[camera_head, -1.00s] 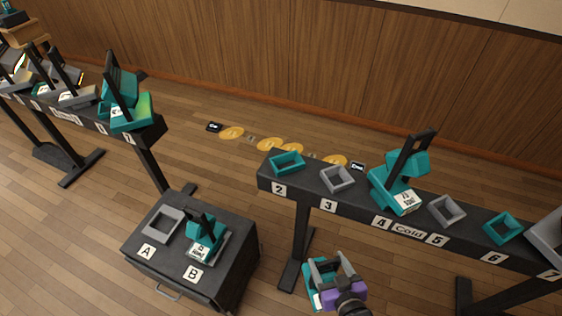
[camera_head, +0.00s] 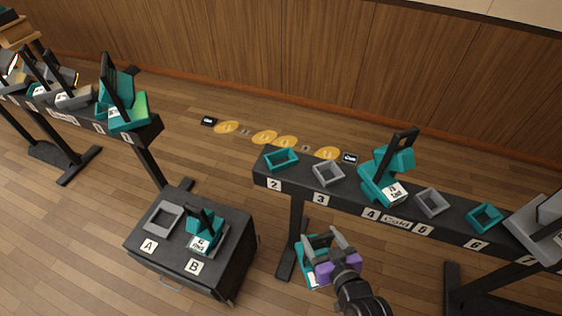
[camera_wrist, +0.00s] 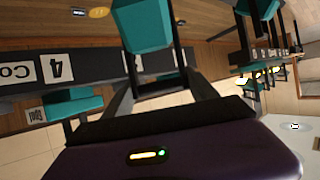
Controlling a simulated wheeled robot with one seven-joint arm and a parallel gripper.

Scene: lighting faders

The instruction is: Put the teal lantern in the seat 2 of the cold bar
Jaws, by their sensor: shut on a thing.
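My gripper (camera_head: 328,240) is shut on a teal lantern (camera_head: 313,263), held in front of the cold bar (camera_head: 335,205), below labels 2 and 3 in the head view. My gripper hides part of it. In the wrist view, the lantern's teal body (camera_wrist: 143,25) and dark handle show beyond the fingers (camera_wrist: 160,88). Seat 2 (camera_head: 281,159) is an empty teal frame at the bar's left end, above label 2 (camera_head: 274,184).
Seat 3 (camera_head: 328,173) is an empty grey frame. A teal lantern with a tall dark handle (camera_head: 385,175) stands in seat 4. Seats 5 (camera_head: 432,202) and 6 (camera_head: 486,217) are empty; seat 7 holds a grey lantern (camera_head: 540,225). A dark cabinet (camera_head: 150,245) bears another teal lantern (camera_head: 205,230).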

